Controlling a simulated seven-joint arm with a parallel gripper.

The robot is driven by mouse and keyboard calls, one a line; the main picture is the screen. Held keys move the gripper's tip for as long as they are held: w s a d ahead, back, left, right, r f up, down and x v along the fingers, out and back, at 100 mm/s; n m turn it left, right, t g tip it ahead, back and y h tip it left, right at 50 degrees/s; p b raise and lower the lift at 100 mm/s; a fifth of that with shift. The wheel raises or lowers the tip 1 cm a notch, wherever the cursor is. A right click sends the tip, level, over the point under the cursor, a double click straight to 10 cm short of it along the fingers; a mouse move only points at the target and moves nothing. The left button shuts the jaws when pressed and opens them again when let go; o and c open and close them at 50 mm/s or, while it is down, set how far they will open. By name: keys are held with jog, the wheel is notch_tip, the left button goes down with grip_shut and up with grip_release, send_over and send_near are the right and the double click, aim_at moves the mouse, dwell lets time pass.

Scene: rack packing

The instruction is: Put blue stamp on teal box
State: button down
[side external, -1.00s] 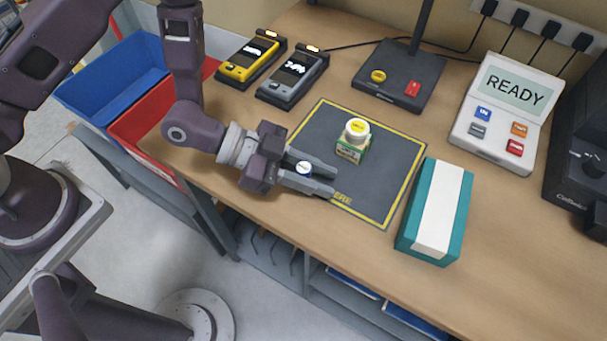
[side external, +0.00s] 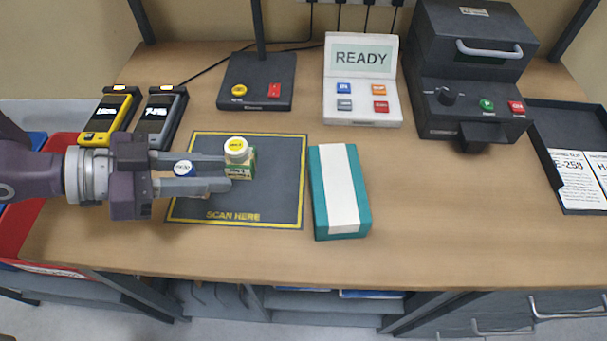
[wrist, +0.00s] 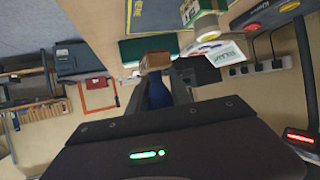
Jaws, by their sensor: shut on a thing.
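My gripper (side external: 228,171) points right over the left part of the dark scan mat. It is shut on the blue stamp, whose round blue-and-white top (side external: 184,168) shows between the fingers. In the wrist view a blue body (wrist: 157,93) sits between the fingers; a tan block shows beyond it. The teal box (side external: 321,199), with a broad white band on top, lies just right of the mat, apart from my gripper. Its top looks clear. The stamp's underside is hidden.
Two handheld scanners (side external: 107,116), a READY console (side external: 362,100) and a black machine (side external: 470,85) stand behind. Bare tabletop lies right of the teal box.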

jog(key=w+d, duration=0.5)
jog(key=d, duration=0.4)
notch_tip(320, 180, up, 6)
jog(key=f, duration=0.1)
send_over(352, 176)
jog(key=shift+n+t, duration=0.3)
notch_tip(352, 176, down, 9)
jog(key=shift+r, duration=0.15)
jog(key=c, duration=1.2)
grip_release()
jog(key=shift+o, duration=0.2)
